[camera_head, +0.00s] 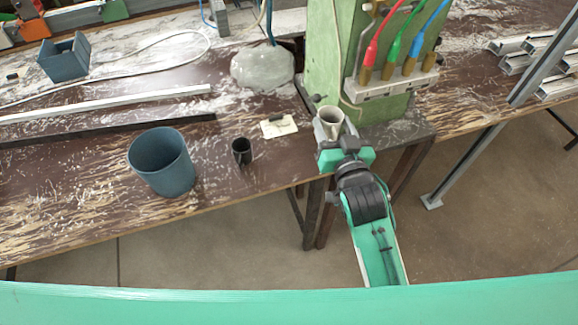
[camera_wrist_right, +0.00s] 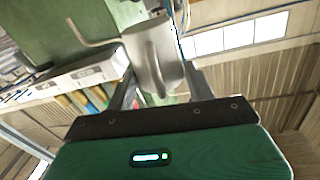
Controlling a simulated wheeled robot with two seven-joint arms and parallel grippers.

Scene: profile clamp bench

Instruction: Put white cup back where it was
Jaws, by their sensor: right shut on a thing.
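The white cup (camera_head: 331,119) is in my right gripper (camera_head: 329,130), in front of the green machine column. In the head view its open mouth faces up. The right wrist view shows the pale cup (camera_wrist_right: 153,58) close up between the two fingers of the right gripper (camera_wrist_right: 158,85), which are shut on it. I cannot tell whether the cup's base touches anything. My left gripper is in neither view.
A blue-grey bin (camera_head: 162,163) and a small black cup (camera_head: 241,151) stand on the brown bench (camera_head: 205,190). A pale card (camera_head: 279,126) lies nearby. The green column (camera_head: 335,60) with coloured cables is directly behind the gripper. Metal profiles (camera_head: 535,50) lie at right.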

